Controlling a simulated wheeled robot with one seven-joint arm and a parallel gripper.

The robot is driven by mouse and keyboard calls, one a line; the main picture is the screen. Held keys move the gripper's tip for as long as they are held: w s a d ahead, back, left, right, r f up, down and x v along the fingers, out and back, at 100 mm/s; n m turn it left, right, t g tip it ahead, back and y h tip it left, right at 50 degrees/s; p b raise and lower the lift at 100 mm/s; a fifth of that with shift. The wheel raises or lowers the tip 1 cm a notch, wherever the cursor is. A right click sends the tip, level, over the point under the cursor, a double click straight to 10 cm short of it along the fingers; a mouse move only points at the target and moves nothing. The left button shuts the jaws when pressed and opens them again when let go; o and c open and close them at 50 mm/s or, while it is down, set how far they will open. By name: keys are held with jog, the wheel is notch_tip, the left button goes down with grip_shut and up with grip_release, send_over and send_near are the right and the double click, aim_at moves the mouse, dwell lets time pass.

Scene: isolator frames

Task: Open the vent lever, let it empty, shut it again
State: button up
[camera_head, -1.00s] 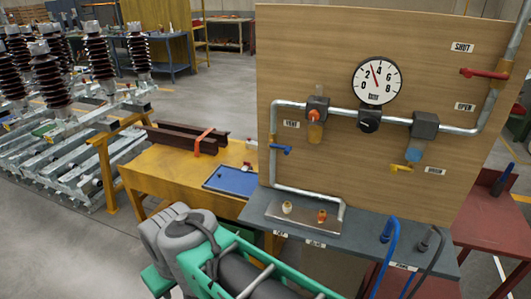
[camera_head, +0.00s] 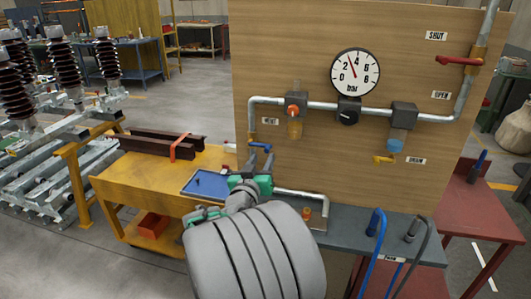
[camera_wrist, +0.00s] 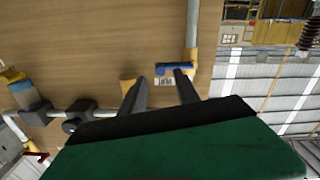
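The blue vent lever (camera_head: 260,146) sits on the left vertical pipe of the wooden panel, beside a small label, and lies roughly level. In the wrist view the lever (camera_wrist: 174,67) reaches sideways from a yellow valve body. My gripper (camera_head: 260,164) is just below the lever, its fingers pointing at the panel. In the wrist view my gripper (camera_wrist: 159,82) is open, with one fingertip close to the lever and the other off to the side. I cannot tell whether it touches. The pressure gauge (camera_head: 355,76) has its needle between 2 and 4.
A grey shelf (camera_head: 345,222) with blue and black hoses juts out below. A yellow bench (camera_head: 120,187) with a blue tray (camera_head: 208,184) stands left.

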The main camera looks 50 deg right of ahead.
aim_at(266, 152)
jog(key=p+x, duration=0.1)
jog(key=x, duration=0.3)
jog(key=shift+w+d, duration=0.15)
jog(key=shift+d, duration=0.2)
jog(key=shift+c, duration=0.4)
grip_shut()
dwell(0.6)
